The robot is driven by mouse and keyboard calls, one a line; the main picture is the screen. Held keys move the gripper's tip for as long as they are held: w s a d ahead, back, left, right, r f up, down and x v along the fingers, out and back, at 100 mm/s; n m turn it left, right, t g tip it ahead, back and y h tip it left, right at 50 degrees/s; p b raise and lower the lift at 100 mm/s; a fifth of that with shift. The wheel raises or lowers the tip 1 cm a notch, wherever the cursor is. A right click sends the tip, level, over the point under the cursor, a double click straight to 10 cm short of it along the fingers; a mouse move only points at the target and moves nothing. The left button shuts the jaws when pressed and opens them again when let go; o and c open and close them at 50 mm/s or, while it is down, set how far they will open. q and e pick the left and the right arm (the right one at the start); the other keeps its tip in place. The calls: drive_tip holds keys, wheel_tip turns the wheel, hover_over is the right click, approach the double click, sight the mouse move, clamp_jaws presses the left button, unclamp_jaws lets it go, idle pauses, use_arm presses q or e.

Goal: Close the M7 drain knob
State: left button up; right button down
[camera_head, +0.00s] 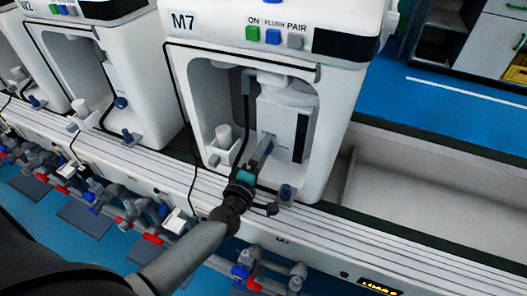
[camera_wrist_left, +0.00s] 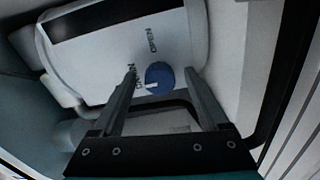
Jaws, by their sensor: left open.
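The M7 unit (camera_head: 255,85) is a white housing with an open bay in the middle of the head view. My left gripper (camera_head: 265,148) reaches into this bay, in front of the white box (camera_head: 280,110) inside. In the left wrist view the drain knob (camera_wrist_left: 159,77) is round and blue with a white mark, on a white surface with "OPEN" lettering. The left gripper (camera_wrist_left: 161,72) is open there, one finger on each side of the knob. I cannot tell whether the fingers touch it. The knob is hidden behind the gripper in the head view.
Another blue knob (camera_head: 286,192) sits at the lower front of M7. A white cup (camera_head: 223,135) stands at the bay's left side. Another unit (camera_head: 105,70) stands to the left. Pipes and red and blue valves (camera_head: 245,272) run below the front rail.

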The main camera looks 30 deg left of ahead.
use_arm(q)
drive_tip(key=shift+s, duration=0.2)
drive_tip(key=s+p, duration=0.3)
drive_tip(key=s, duration=1.1)
drive_tip(key=shift+s+d, duration=0.4)
drive_tip(key=shift+d, duration=0.05)
use_arm(e)
wheel_tip(320, 180, down, 7)
drive_tip(key=s+g, duration=0.1)
drive_tip(key=s, duration=0.1)
drive_tip(key=shift+s+d, duration=0.2)
drive_tip(key=shift+s, duration=0.15)
use_arm(q)
drive_tip(key=shift+s, duration=0.1)
use_arm(e)
drive_tip(key=shift+s+r, duration=0.1)
drive_tip(key=shift+s, duration=0.05)
